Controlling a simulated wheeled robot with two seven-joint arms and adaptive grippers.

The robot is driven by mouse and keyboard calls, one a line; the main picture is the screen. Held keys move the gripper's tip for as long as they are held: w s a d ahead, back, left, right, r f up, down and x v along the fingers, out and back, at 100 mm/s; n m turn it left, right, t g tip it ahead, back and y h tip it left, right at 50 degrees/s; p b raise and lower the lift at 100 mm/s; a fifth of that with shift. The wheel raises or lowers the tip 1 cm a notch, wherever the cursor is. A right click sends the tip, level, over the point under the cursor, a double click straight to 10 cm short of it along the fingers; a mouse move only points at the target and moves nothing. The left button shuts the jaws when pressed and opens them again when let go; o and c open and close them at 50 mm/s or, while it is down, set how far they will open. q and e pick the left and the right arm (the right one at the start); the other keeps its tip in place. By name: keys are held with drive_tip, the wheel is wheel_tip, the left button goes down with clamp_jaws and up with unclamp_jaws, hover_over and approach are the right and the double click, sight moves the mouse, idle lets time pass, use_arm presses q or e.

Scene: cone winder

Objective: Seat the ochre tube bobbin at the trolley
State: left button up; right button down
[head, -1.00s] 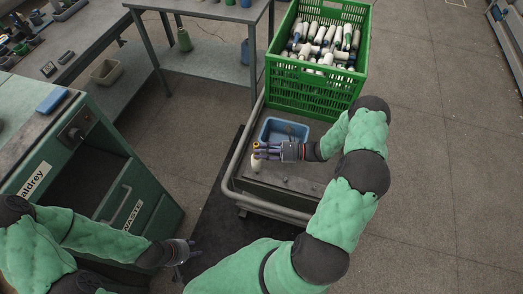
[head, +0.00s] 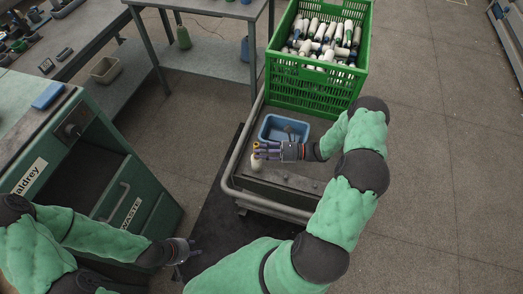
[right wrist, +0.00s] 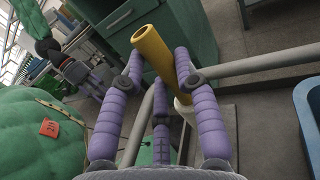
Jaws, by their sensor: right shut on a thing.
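The ochre tube bobbin (head: 256,164) has white yarn below a bare ochre tube end. In the right wrist view its ochre tube (right wrist: 157,53) rises between purple fingers. My right gripper (head: 262,152) is shut on it over the left side of the trolley (head: 290,193). I cannot tell whether the bobbin's lower end touches the trolley. The white part is mostly hidden behind a finger in the wrist view. My left gripper (head: 186,251) is low in the head view, away from the bobbin; its fingers are too small to read.
A blue tray (head: 263,131) and a green crate (head: 310,88) full of bobbins stand on the trolley. A tubular rail (head: 230,172) runs along its edge. The green waste cabinet (head: 150,200) stands at left, with a dark mat (head: 215,215) between.

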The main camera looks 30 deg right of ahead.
drive_tip(key=shift+f+b, duration=0.35)
drive_tip(key=shift+f, duration=0.25)
idle(0.5)
drive_tip(key=c, duration=0.8)
unclamp_jaws()
drive_tip(key=shift+c, duration=0.2)
drive_tip(key=shift+d, duration=0.1)
drive_tip(key=v, duration=1.2)
